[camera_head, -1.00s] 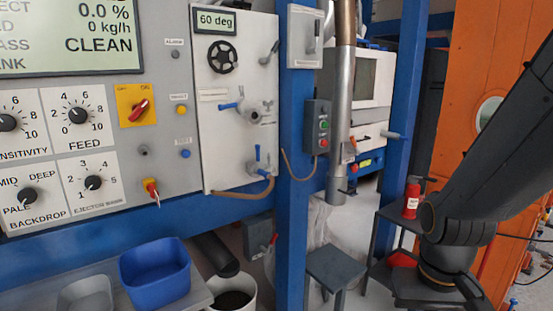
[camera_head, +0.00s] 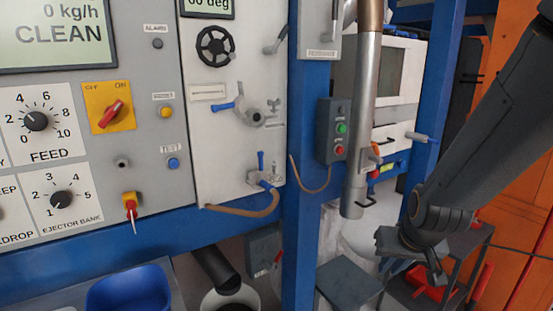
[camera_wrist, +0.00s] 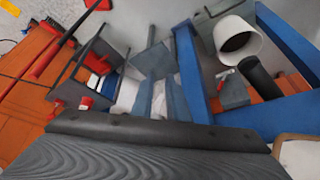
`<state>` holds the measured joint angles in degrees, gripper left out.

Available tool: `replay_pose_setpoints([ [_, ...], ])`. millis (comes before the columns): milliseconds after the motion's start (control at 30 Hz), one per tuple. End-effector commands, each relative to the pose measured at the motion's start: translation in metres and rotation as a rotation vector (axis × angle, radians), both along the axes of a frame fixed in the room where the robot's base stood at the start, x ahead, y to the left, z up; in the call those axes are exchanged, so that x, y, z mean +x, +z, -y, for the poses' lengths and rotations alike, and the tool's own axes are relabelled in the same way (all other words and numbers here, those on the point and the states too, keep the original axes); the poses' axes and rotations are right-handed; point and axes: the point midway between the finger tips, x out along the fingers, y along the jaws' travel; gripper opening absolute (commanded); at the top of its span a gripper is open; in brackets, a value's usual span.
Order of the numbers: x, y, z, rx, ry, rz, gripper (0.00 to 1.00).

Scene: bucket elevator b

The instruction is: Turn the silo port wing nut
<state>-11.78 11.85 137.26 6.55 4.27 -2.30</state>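On the white panel (camera_head: 222,135), a grey port (camera_head: 252,116) with a blue lever (camera_head: 222,106) sticks out below a black handwheel. A small grey wing-shaped piece (camera_head: 273,105) at its upper right looks like the wing nut; the label nearby is too small to read. My gripper (camera_head: 436,272) hangs at the end of my dark arm at lower right, well apart from the port and beyond the blue post. Its fingers are too small to tell open from shut. In the wrist view a dark ribbed surface fills the bottom; no port or wing nut shows there.
A blue post (camera_head: 303,130) and a steel pipe (camera_head: 362,120) stand between the panel and my arm. A grey button box (camera_head: 333,130) is on the post. Below are a blue bin (camera_head: 130,290), a white bucket (camera_head: 232,298) and a grey stool (camera_head: 349,282).

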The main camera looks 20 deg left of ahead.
Motion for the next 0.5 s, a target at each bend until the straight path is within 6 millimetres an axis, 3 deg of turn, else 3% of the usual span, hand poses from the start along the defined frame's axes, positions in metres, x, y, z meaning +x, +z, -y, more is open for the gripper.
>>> replay_pose_setpoints([
  [33,0.029,0.008,-0.035,0.019,0.039,0.093,0.14],
  [100,0.068,0.021,-0.078,0.044,0.073,0.235,0.14],
  [200,0.111,0.044,-0.141,0.086,0.113,0.437,0.14],
  [333,0.142,0.077,-0.221,0.143,0.147,0.687,0.14],
  [400,0.148,0.093,-0.256,0.168,0.157,0.803,0.14],
  [500,0.149,0.112,-0.292,0.198,0.160,0.934,0.14],
])
